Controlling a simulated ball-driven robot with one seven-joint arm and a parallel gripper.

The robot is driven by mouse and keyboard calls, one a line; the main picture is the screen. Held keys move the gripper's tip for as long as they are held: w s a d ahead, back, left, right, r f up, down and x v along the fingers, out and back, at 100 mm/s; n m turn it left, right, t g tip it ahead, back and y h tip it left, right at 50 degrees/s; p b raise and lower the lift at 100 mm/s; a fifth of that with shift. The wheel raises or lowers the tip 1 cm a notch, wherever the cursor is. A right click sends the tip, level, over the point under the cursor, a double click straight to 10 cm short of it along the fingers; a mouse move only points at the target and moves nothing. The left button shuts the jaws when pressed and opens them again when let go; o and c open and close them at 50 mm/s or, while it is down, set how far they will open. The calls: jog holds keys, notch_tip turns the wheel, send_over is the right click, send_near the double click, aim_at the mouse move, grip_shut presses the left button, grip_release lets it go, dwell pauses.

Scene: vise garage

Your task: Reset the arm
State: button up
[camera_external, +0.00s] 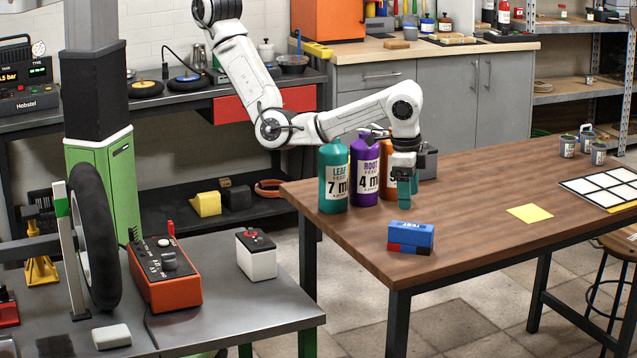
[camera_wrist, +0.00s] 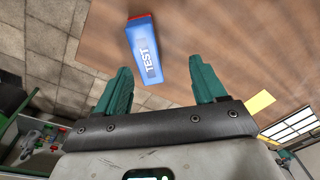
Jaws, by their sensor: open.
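My gripper (camera_external: 404,190) hangs over the wooden table with its green fingers pointing down. In the wrist view my gripper (camera_wrist: 163,90) shows two green fingers spread apart with nothing between them. A blue block marked TEST (camera_external: 410,234) rests on a red and dark blue base (camera_external: 409,248) near the table's front left edge. The blue block also shows in the wrist view (camera_wrist: 147,52), beyond the fingertips and apart from them.
A teal bottle (camera_external: 333,185), a purple bottle (camera_external: 365,178) and an orange bottle (camera_external: 386,180) stand close beside my gripper. A yellow sheet (camera_external: 530,213) and a white grid panel (camera_external: 605,187) lie to the right. The table (camera_external: 470,235) is clear between block and sheet.

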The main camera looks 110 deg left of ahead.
jog(key=s+a+f+t, duration=0.1)
jog(key=s+f, duration=0.1)
jog(key=s, duration=0.2)
jog(key=s+a+f+m+t+y+p, duration=0.1)
jog(key=s+a+f, duration=0.1)
jog(key=s, duration=0.3)
jog(key=s+a+f+p, duration=0.1)
jog(key=s+f, duration=0.2)
jog(key=s, duration=0.2)
jog(key=shift+a+m+t, duration=0.2)
jog(key=shift+m+t, duration=0.2)
jog(key=s+a+f+g+h+b, duration=0.1)
jog(key=s+f, duration=0.1)
jog(key=s, duration=0.8)
jog(key=s+a+f+n+g+b, duration=0.1)
jog(key=s+a+f+b, duration=0.1)
jog(key=s, duration=0.7)
jog(key=shift+s+f+h, duration=0.35)
jog(key=shift+s+h, duration=0.05)
